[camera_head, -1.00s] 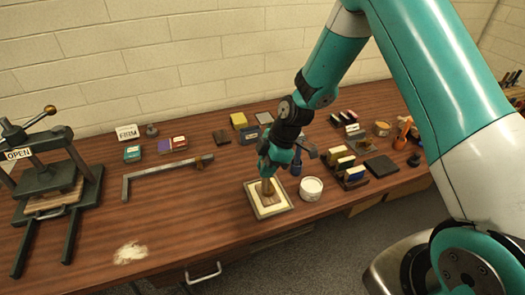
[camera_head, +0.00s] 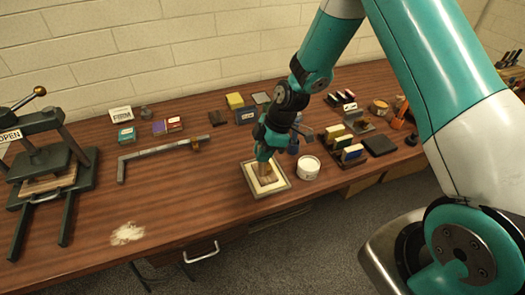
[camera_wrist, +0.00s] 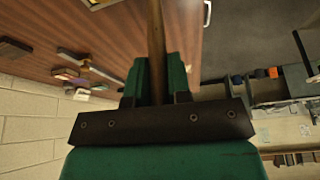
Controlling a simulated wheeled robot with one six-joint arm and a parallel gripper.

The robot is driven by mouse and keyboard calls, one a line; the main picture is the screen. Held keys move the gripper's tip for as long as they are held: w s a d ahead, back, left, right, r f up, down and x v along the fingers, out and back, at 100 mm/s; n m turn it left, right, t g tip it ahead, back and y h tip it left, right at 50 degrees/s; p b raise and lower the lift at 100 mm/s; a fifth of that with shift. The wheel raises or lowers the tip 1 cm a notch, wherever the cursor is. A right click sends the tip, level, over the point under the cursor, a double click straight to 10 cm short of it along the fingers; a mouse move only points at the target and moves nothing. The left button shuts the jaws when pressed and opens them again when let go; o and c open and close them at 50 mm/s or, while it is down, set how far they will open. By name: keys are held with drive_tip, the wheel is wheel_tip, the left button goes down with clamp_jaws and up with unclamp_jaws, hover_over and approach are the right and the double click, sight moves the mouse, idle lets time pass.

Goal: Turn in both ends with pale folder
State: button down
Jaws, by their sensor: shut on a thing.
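My gripper (camera_head: 264,155) is shut on a slim tan-brown stick-like tool, whose shaft (camera_wrist: 155,35) runs out between the teal fingers in the wrist view. I cannot tell whether this is the pale folder. The gripper points down over a square board (camera_head: 282,187) with a grey edge and cream face. A brown patch (camera_head: 267,179) lies at the board's middle, below the gripper. The tool's tip is too small to make out, so contact with the patch is unclear. I cannot make out separate ends to turn in.
A white pot (camera_head: 308,171) stands just right of the board. A rack of coloured blocks (camera_head: 350,156) and a dark pad (camera_head: 380,146) lie farther right. A metal square (camera_head: 150,155) and a press (camera_head: 60,185) are at left. White powder (camera_head: 127,233) lies on the front-left table.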

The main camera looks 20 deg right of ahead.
drive_tip(key=shift+f+b, duration=1.55)
drive_tip(key=shift+f, duration=0.3)
drive_tip(key=shift+f, duration=0.25)
drive_tip(key=shift+d, duration=0.1)
drive_tip(key=shift+d+r+b, duration=0.1)
drive_tip(key=shift+d+b, duration=0.2)
drive_tip(key=shift+d, duration=0.05)
drive_tip(key=shift+d, duration=0.2)
idle(0.3)
drive_tip(key=shift+d, duration=0.25)
drive_tip(key=shift+d, duration=0.15)
idle(0.4)
drive_tip(key=shift+d+b, duration=0.3)
drive_tip(key=shift+b, duration=0.05)
